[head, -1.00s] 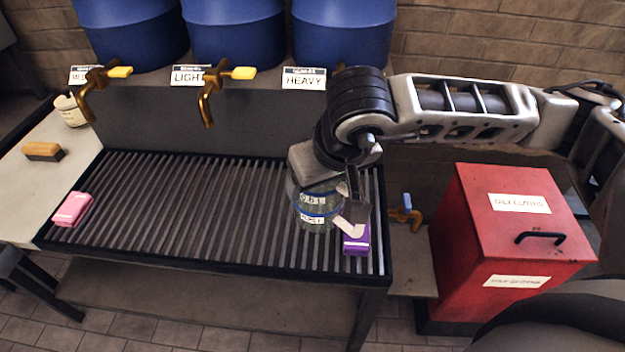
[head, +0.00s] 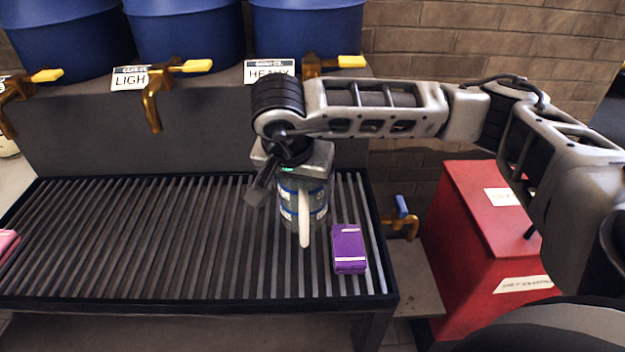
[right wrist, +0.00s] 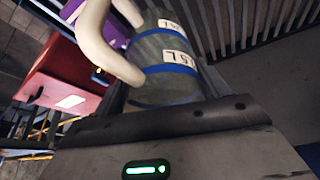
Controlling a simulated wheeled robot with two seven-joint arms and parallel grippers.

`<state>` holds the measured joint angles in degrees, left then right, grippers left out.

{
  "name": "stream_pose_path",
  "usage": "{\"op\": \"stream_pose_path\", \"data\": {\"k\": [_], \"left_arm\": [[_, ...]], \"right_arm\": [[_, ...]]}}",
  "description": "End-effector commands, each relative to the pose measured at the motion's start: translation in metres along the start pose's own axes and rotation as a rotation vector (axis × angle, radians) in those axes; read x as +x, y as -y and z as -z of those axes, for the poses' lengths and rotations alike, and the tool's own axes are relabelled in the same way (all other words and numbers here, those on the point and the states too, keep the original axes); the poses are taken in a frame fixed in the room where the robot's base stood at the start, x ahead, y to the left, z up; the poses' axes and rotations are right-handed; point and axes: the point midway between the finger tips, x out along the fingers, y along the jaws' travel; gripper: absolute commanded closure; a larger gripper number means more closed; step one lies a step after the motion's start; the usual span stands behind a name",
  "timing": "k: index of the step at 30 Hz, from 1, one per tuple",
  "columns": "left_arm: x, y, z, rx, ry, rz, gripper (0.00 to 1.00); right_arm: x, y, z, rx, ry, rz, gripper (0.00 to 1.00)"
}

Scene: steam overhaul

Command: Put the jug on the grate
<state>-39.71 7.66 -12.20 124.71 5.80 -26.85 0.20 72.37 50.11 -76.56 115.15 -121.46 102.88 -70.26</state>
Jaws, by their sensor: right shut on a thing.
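The jug (head: 290,212) is a grey-green, see-through vessel with blue bands, white labels and a pale handle facing me. It is upright over the right part of the slatted grate (head: 130,240). I cannot tell whether its base touches the slats. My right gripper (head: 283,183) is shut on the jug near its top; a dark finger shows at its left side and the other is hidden. In the right wrist view the jug (right wrist: 165,75) fills the middle, with its handle at upper left. My left gripper is not in view.
A purple pack (head: 348,248) lies on the grate just right of the jug. A pink block (head: 6,245) is at the left edge. Brass taps (head: 152,100) under blue drums (head: 185,35) line the back. A red bin (head: 470,250) stands right. The grate's middle is clear.

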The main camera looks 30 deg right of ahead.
Motion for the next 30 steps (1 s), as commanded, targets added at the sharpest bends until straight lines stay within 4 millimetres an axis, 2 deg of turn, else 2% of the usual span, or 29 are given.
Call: {"op": "stream_pose_path", "data": {"k": [3, 11, 17, 29, 30], "left_arm": [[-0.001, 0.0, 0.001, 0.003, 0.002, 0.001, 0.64], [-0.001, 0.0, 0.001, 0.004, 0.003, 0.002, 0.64], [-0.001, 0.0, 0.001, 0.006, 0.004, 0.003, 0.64], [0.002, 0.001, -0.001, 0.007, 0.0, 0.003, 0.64], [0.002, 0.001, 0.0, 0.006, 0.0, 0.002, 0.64]], "right_arm": [[0.019, -0.001, 0.017, 0.003, 0.0, -0.003, 0.68], [0.039, 0.0, 0.033, 0.001, -0.001, 0.0, 0.68], [0.062, 0.0, 0.046, -0.001, 0.0, 0.0, 0.68], [0.069, 0.0, 0.045, -0.003, -0.001, 0.002, 0.68], [0.07, 0.0, 0.045, -0.003, 0.0, 0.002, 0.23]]}}
